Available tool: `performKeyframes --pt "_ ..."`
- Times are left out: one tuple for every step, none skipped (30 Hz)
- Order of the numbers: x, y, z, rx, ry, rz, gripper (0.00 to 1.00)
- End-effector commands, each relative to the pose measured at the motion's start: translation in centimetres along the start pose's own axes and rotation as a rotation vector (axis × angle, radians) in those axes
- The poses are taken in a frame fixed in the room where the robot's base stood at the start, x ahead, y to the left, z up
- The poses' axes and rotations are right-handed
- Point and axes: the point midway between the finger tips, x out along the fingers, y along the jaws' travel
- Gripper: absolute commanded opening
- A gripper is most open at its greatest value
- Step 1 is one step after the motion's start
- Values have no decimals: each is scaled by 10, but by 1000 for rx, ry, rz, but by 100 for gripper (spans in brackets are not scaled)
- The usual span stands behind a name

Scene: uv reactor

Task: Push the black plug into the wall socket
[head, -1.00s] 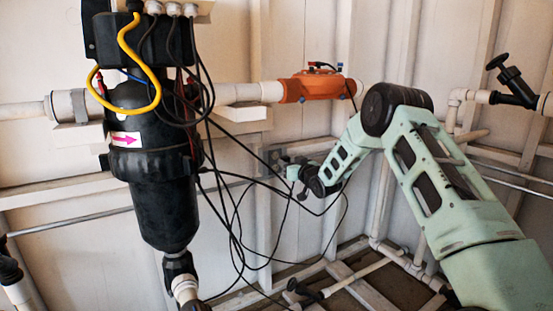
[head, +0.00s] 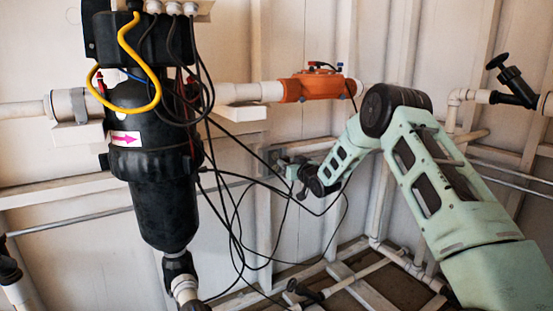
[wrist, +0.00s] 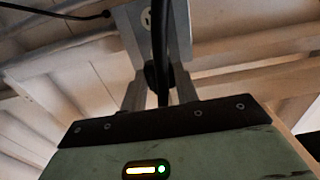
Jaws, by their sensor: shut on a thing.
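My gripper (head: 297,178) is at the wall at the end of my pale green arm, small in the head view. In the wrist view my gripper (wrist: 158,88) has its two grey fingers closed on the sides of the black plug (wrist: 152,76). A black cable runs upward in front of the plug and hides part of it. The grey wall socket (wrist: 130,22) lies straight beyond the fingers, and a grey box on the wall (head: 274,156) shows beside the gripper in the head view. I cannot tell whether the plug's front touches the socket or is inside it.
Loose black cables (head: 236,225) hang between the black reactor vessel (head: 155,205) and my gripper. An orange valve unit (head: 312,88) on a white pipe is above. Wooden wall beams run behind the gripper.

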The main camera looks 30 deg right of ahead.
Motion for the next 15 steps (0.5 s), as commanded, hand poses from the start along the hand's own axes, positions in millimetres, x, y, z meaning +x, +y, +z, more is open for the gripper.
performKeyframes --pt "1 0 0 0 1 0 0" --pt "2 0 0 0 1 0 0" --pt "2 0 0 0 1 0 0" --pt "2 0 0 0 2 0 0" --pt "3 0 0 0 2 0 0" --pt "4 0 0 0 2 -1 0" --pt "4 0 0 0 1 -1 0" --pt "4 0 0 0 1 -1 0" --pt "5 0 0 0 1 -1 0" --pt "5 0 0 0 1 -1 0" --pt "6 0 0 0 1 -1 0" --pt "6 0 0 0 0 -1 0" --pt "7 0 0 0 0 -1 0" --pt "7 0 0 0 0 -1 0" --pt "8 0 0 0 0 -1 0"
